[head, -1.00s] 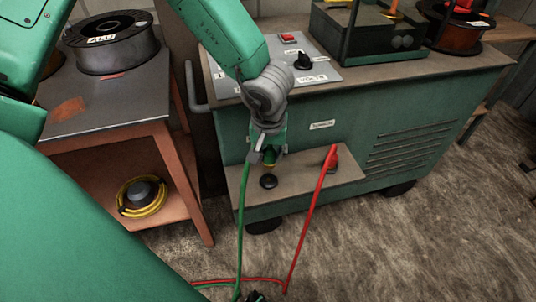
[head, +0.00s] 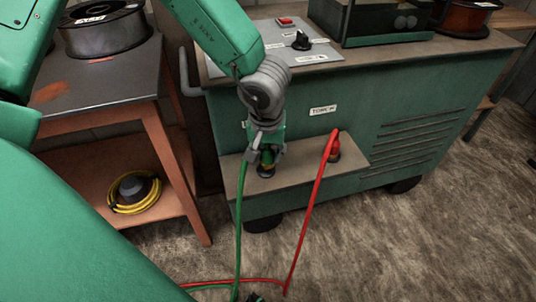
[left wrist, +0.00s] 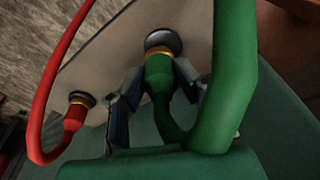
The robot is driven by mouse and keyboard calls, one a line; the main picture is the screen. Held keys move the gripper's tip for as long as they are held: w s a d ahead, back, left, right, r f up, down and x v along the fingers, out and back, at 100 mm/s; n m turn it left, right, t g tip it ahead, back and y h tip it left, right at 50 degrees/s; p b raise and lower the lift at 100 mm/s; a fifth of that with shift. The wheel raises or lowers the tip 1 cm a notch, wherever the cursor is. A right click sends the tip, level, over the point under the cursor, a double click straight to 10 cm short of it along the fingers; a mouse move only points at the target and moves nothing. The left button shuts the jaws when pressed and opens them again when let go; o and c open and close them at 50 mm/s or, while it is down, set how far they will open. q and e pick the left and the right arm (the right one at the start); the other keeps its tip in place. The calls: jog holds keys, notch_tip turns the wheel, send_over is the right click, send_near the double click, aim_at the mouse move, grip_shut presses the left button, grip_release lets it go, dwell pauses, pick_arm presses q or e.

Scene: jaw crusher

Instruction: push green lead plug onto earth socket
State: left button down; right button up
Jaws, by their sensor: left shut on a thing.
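The green lead plug (head: 267,156) is held by my left gripper (head: 265,153) over the earth socket (head: 266,172), a dark round socket on the grey shelf of the green cabinet. In the left wrist view the green plug (left wrist: 158,72) lies between the two fingers (left wrist: 157,80). Its brass ring is up against the black socket (left wrist: 163,39); I cannot tell whether it is fully seated. The green lead (head: 239,225) hangs from the plug to the floor. My right gripper is not in view.
A red plug (head: 335,148) stands in another socket to the right on the shelf (head: 300,160), its red lead (head: 309,215) running to the floor. An orange-brown table (head: 160,165) with a wire spool (head: 105,32) and a yellow coil (head: 134,193) stands left.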

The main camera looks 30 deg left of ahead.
pick_arm(q)
jog(key=shift+a+f+b, duration=0.3)
jog(key=shift+f, duration=0.2)
jog(key=shift+a, duration=0.2)
jog(key=shift+d, duration=0.35)
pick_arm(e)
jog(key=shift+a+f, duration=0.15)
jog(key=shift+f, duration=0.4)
pick_arm(q)
jog(key=shift+a, duration=0.1)
jog(key=shift+a, duration=0.1)
jog(key=shift+a+p, duration=0.1)
jog(key=shift+p, duration=0.25)
jog(key=shift+r+p, duration=0.1)
jog(key=shift+p, duration=0.3)
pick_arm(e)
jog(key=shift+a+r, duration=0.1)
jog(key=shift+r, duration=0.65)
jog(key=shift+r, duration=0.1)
